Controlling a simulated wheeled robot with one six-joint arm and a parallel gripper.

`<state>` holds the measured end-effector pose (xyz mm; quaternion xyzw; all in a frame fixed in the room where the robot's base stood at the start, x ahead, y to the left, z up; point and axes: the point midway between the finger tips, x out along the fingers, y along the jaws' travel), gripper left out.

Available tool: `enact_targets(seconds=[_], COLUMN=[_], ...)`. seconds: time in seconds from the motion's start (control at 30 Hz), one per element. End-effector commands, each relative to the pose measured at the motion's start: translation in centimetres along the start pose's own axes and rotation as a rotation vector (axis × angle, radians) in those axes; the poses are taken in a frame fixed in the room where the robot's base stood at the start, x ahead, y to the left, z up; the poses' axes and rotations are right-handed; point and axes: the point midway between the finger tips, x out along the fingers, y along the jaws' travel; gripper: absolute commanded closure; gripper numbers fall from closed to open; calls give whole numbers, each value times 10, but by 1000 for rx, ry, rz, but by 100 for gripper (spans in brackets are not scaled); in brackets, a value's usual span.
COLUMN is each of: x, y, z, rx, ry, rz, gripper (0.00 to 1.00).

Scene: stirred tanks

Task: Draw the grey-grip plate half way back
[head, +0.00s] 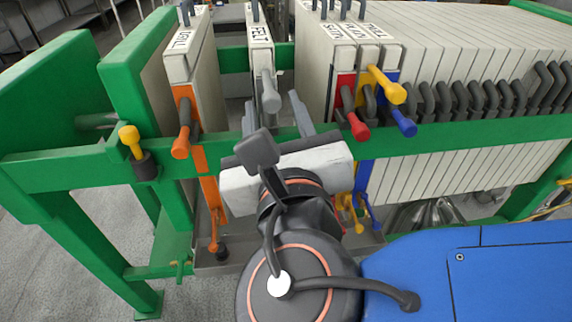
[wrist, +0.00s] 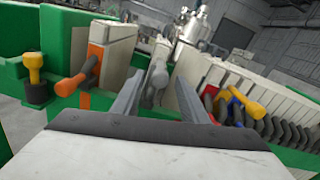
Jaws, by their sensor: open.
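The grey-grip plate (head: 261,50) is a thin pale plate labelled FELT, standing upright in the green frame with open gaps on both sides. Its grey grip (head: 270,96) sticks out toward me. My gripper (head: 273,106) is open, with one finger on each side of the grip in the picture. In the wrist view the plate's grey grip (wrist: 157,80) shows between the two fingers (wrist: 159,85). I cannot tell whether either finger touches it. The lower part of the plate is hidden behind my gripper and the green rail.
An orange-grip plate (head: 181,62) stands to the left. Plates with red (head: 352,115), yellow (head: 386,84) and blue (head: 402,119) grips stand right, before a packed row of dark-grip plates (head: 480,97). A green rail (head: 450,136) crosses in front. A yellow knob (head: 131,140) sits left.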

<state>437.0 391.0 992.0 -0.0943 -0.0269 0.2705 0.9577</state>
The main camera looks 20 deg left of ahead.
Motion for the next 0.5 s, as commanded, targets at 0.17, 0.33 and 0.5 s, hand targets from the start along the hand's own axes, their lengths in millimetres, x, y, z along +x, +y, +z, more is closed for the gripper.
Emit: enact_targets(seconds=[0.17, 0.33, 0.5], x=[-22, -40, -58], y=[2, 1, 1], z=[0, 0, 0], rx=[1, 1, 0], ry=[-1, -1, 0], rz=[4, 3, 4], gripper=[60, 60, 60])
